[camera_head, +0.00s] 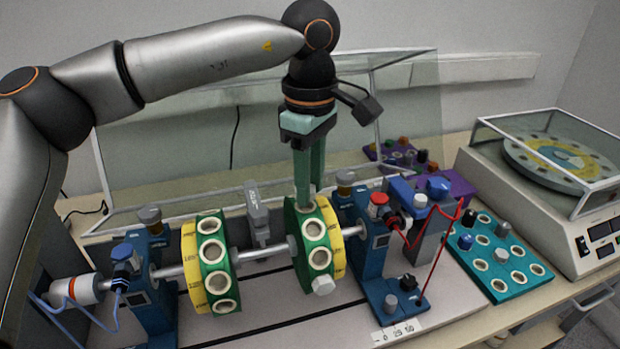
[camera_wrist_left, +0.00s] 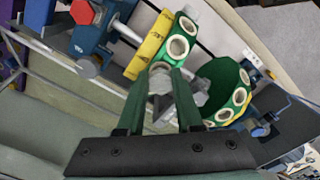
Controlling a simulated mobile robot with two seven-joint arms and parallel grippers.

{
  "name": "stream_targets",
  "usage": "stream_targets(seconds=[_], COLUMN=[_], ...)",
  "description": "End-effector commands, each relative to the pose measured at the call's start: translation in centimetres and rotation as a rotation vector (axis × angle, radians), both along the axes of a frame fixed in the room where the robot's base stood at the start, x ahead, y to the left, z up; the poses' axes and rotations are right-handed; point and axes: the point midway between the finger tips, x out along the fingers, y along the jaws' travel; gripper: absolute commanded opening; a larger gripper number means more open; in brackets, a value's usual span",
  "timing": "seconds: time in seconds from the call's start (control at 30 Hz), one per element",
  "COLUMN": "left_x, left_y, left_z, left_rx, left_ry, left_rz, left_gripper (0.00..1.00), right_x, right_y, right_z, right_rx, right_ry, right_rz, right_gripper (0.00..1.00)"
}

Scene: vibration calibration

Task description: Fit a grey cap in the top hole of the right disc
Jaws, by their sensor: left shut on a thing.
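The right disc (camera_head: 301,254) is green and yellow, with white-rimmed holes, on a horizontal shaft. A grey cap (camera_head: 323,285) sits low on its rim. My left gripper (camera_head: 307,202) points down at the top of this disc. In the left wrist view, its fingertips (camera_wrist_left: 160,82) are shut on a grey cap (camera_wrist_left: 160,69) at the edge of the right disc (camera_wrist_left: 166,45). The fingers hide the top hole, so I cannot tell whether the held cap is inside it. My right gripper is not in view.
The left disc (camera_head: 211,262) shares the shaft. Blue supports (camera_head: 367,240) stand at both ends. A teal tray (camera_head: 520,283) with holes and a few caps lies at the right, beside a purple tray (camera_head: 462,187). A clear raised cover (camera_head: 410,110) stands behind. A red cable (camera_head: 437,262) hangs right of the discs.

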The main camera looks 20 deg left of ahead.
Motion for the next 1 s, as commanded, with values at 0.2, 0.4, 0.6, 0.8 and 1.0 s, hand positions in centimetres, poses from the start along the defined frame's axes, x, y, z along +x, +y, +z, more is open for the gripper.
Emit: stream_targets(seconds=[0.2, 0.4, 0.6, 0.8, 1.0], left_x=[0.0, 0.0, 0.0, 0.0, 0.0], left_y=[0.0, 0.0, 0.0, 0.0, 0.0], left_z=[0.0, -0.3, -0.6, -0.8, -1.1], left_rx=[0.000, 0.000, 0.000, 0.000, 0.000], left_ry=[0.000, 0.000, 0.000, 0.000, 0.000], left_rz=[0.000, 0.000, 0.000, 0.000, 0.000], left_gripper=[0.00, 0.00, 0.00, 0.00, 0.00], right_x=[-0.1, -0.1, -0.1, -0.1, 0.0], right_y=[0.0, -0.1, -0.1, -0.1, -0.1], right_z=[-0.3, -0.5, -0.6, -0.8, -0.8], right_rx=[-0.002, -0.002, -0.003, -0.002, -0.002], right_ry=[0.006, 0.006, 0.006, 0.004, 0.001], right_rz=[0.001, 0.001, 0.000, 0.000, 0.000], right_gripper=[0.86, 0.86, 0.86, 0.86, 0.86])
